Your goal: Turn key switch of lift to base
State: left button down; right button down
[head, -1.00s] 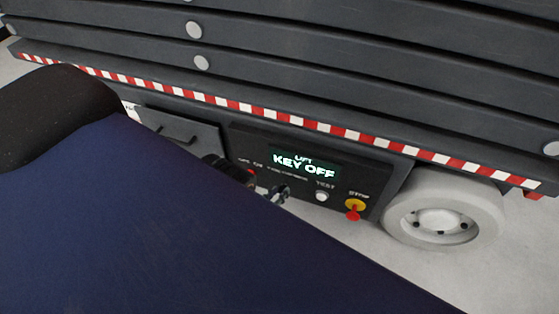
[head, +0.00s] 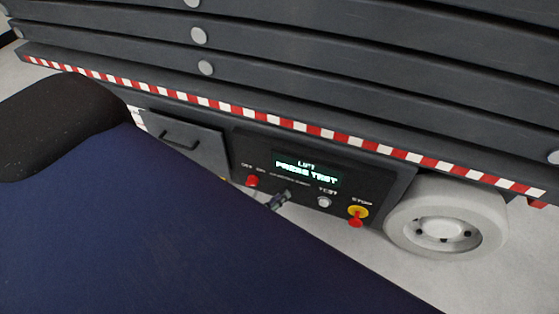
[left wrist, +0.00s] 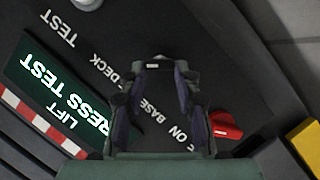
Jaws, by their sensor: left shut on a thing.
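The lift's dark control panel (head: 245,150) shows in the head view, with a lit display (head: 306,170) reading "LIFT PRESS TEST". My left gripper (head: 281,200) is at the panel below the display, partly behind my blue body part. In the left wrist view its fingers (left wrist: 156,80) are shut on the key switch, between the "DECK" and "BASE" labels. The fingers hide most of the key switch, so its exact angle is hard to tell. My right gripper is not in view.
A red switch (head: 252,182) by "OFF ON" lies left of the gripper; it also shows in the left wrist view (left wrist: 225,125). The white TEST button (head: 324,202) and red STOP button on yellow (head: 357,212) are to the right. A wheel (head: 445,222) stands beyond.

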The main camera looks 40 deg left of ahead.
pick_arm(q)
jog(key=shift+w+r, duration=0.1)
jog(key=shift+w, duration=0.1)
jog(key=c, duration=1.4)
grip_release()
jog(key=o, duration=0.4)
jog(key=shift+s, duration=0.15)
jog(key=shift+o, duration=0.2)
jog(key=shift+r, duration=4.95)
